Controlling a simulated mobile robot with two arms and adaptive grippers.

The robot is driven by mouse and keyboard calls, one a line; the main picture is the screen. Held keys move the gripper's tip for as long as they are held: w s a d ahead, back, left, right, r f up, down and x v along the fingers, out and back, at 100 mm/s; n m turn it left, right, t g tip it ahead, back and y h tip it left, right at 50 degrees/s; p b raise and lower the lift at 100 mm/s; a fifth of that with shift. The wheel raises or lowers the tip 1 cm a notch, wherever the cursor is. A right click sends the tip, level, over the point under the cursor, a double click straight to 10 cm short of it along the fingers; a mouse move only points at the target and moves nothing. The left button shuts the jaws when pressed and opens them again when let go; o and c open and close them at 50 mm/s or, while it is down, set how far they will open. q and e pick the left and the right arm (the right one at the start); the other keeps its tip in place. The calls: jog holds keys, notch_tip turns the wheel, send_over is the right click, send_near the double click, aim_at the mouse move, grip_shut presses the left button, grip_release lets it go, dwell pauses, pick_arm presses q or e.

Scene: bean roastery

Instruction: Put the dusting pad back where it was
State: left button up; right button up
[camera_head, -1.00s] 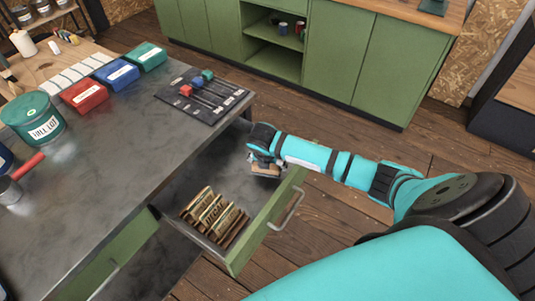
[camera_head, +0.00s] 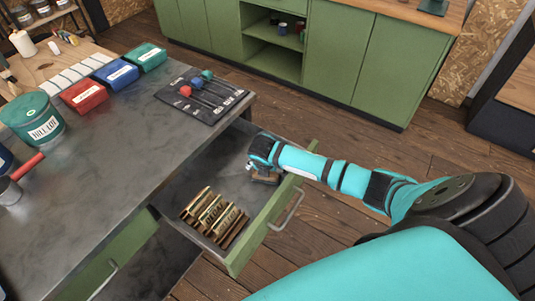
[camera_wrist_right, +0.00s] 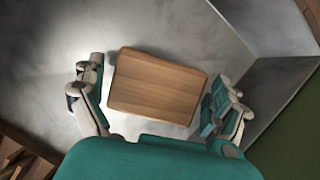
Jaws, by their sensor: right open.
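The dusting pad shows a flat, rectangular wooden top (camera_wrist_right: 157,86) in the right wrist view. It lies on the grey floor of the open drawer, between the fingers of my right gripper (camera_wrist_right: 160,100). The fingers are open, with a gap on each side of the pad. In the head view my right gripper (camera_head: 263,171) is low inside the drawer (camera_head: 271,219), near its far end, and mostly covers the pad (camera_head: 266,180). The pad's underside is hidden. My left gripper is out of view.
Several brown-and-gold labelled packets (camera_head: 213,214) stand in the drawer's near end. The drawer front stands close to the right of my gripper. The worktop (camera_head: 150,130) holds a tool board (camera_head: 203,96), red, blue and green boxes, and a green tin (camera_head: 33,118).

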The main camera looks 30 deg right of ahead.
jog(key=v, duration=1.2)
jog(key=shift+p, duration=0.4)
jog(key=shift+d+r, duration=0.1)
